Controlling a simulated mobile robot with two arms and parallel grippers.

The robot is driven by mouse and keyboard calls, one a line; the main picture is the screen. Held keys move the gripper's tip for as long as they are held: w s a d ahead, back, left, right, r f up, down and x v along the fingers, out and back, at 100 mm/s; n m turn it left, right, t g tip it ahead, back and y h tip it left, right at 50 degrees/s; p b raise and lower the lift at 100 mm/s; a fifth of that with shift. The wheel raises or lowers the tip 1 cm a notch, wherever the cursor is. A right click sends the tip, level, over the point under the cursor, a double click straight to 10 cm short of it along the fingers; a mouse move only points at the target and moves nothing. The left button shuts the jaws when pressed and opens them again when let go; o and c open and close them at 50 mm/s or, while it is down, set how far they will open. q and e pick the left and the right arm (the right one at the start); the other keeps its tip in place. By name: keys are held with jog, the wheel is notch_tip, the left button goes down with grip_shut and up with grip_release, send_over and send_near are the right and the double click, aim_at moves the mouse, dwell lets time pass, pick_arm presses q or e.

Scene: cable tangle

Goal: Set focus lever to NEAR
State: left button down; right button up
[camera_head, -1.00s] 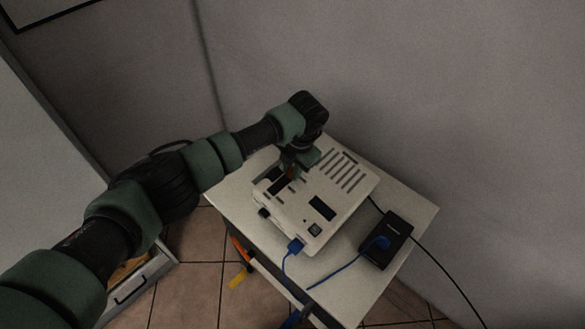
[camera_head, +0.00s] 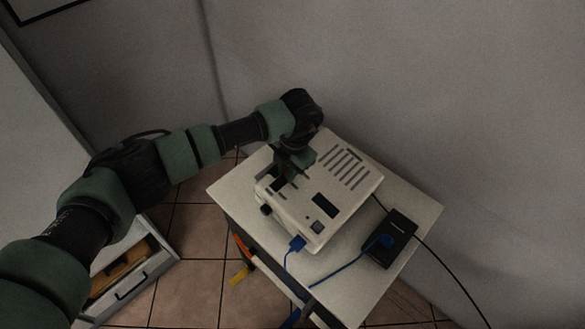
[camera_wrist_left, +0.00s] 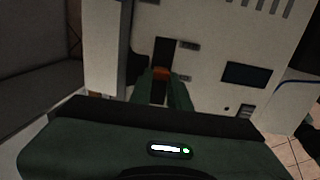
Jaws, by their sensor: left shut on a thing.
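A white projector-like box (camera_head: 352,190) stands on a small white table. My left gripper (camera_head: 284,178) reaches down onto the box's top left from above. The lever is hidden by the gripper in the head view. The small labels beside the slot are too blurred to read. My right gripper is not in view.
A blue plug (camera_head: 297,243) sits at the box's front edge, its cable hanging off the table (camera_head: 425,212). A black adapter (camera_head: 390,239) lies right of the box, with a blue plug and black cable. A drawer (camera_head: 130,275) stands open at lower left.

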pick_arm(q)
jog(key=shift+s+a+f+b, duration=0.45)
jog(key=shift+s+a+b, duration=0.2)
jog(key=shift+s+a, duration=0.15)
jog(key=c, duration=1.3)
grip_release()
jog(key=shift+r, duration=0.15)
jog(key=shift+d+r, duration=0.15)
jog(key=shift+r, duration=0.35)
jog(key=r, duration=0.1)
jog(key=r+b, duration=0.1)
jog(key=r, duration=0.1)
jog(key=r+b, duration=0.1)
jog(key=r, duration=0.1)
jog(key=shift+s+d+r, duration=0.15)
jog(key=shift+s+d, duration=0.05)
jog(key=shift+s, duration=0.1)
jog(key=shift+s+d+r+b, duration=0.15)
jog(key=shift+r+b, duration=0.15)
jog(key=shift+r, duration=0.4)
